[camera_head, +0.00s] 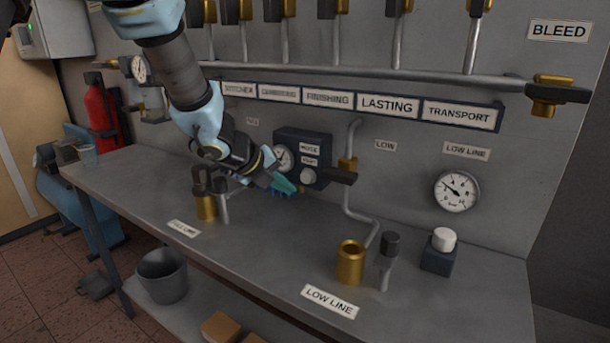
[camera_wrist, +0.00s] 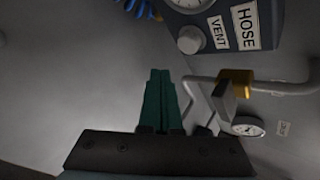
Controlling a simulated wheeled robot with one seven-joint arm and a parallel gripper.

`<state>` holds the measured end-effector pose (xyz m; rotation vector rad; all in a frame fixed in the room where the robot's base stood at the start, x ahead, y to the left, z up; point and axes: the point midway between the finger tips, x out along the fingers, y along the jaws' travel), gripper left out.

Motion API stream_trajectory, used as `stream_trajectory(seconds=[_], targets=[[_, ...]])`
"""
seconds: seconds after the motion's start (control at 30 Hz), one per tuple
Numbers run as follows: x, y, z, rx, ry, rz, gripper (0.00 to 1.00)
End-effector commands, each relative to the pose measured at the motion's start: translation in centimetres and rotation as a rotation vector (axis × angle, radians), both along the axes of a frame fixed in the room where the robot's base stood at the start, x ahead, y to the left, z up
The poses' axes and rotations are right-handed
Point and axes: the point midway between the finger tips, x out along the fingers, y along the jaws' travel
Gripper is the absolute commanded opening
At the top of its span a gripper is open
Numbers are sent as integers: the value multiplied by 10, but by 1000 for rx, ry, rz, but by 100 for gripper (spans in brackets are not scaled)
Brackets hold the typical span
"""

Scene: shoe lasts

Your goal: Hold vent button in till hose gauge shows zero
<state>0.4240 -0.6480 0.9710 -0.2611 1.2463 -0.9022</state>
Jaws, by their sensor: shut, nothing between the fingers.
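The dark hose panel (camera_head: 318,146) is mounted on the back wall above the bench. Its round hose gauge (camera_head: 283,158) is partly behind my arm, and its needle is too small to read. The gauge's lower edge also shows at the top of the wrist view (camera_wrist: 190,4). The pale grey vent button (camera_head: 308,176) sits on the panel below the labels; it is also in the wrist view (camera_wrist: 191,40), beside the VENT label. My gripper (camera_head: 285,184) has teal fingers, shut and empty. Its fingertips (camera_wrist: 160,72) are left of the button and appear apart from it.
A blue coiled hose (camera_wrist: 138,8) is near the panel. A brass valve (camera_head: 347,165) with a dark handle stands right of it. A brass cup (camera_head: 350,262) and a white-topped button box (camera_head: 440,251) stand on the bench. The LOW LINE gauge (camera_head: 456,191) is at right.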

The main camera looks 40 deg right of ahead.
Motion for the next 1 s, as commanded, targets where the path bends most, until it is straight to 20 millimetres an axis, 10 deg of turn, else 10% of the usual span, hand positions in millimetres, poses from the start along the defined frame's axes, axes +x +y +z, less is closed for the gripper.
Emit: stream_trajectory(seconds=[1.0], targets=[[9,-33,0,0,0,0,0]])
